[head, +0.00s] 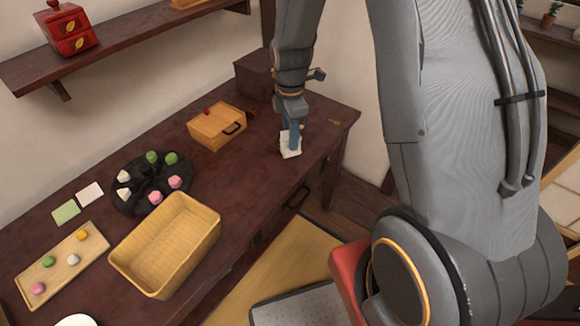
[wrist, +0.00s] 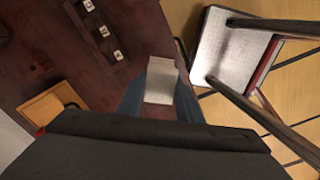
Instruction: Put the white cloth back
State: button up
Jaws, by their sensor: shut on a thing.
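The white cloth (head: 291,148) is a small folded block between the blue fingers of my gripper (head: 291,134). In the head view it is at the right part of the dark wooden table (head: 255,165), near the front edge. I cannot tell whether it touches the tabletop. In the wrist view the cloth (wrist: 160,84) sits between the two blue fingers of my gripper (wrist: 160,95), which is shut on it. The fingers hide its sides.
A wooden box with a dark handle (head: 215,128) stands left of the cloth. Further left are a black plate of sweets (head: 135,182), a wicker basket (head: 125,262) and a wooden tray of sweets (head: 70,248). A dark box (head: 253,75) stands behind.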

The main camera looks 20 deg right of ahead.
jog(key=n, duration=0.2)
jog(key=r+n, duration=0.1)
jog(key=n, duration=0.1)
jog(key=r+n, duration=0.1)
jog(key=n, duration=0.1)
jog(key=shift+w+n, duration=0.3)
jog(key=shift+f+p, duration=1.4)
jog(key=shift+f, duration=3.45)
jog(key=shift+f, duration=0.1)
jog(key=o, duration=1)
